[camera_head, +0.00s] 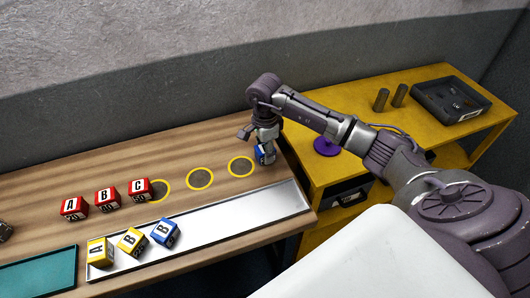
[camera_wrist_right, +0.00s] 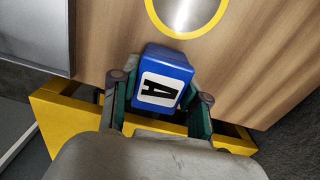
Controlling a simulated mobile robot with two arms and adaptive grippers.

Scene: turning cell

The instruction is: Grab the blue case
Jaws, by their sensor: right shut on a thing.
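A blue case (camera_head: 265,156) with a white label is at the right end of the wooden table. In the right wrist view, the blue case (camera_wrist_right: 163,78) shows a black letter A. My right gripper (camera_head: 264,143) is shut on it, with one finger on each side. I cannot tell whether the case touches the table. My left gripper is not in view.
Yellow cases (camera_head: 131,241) and red cases (camera_head: 108,198) stand to the left. Yellow rings (camera_head: 200,179) mark the table behind the metal tray (camera_head: 240,222). A yellow bench (camera_head: 430,119) with a dark bin (camera_head: 451,101), cylinders and a purple disc (camera_head: 327,147) is at right.

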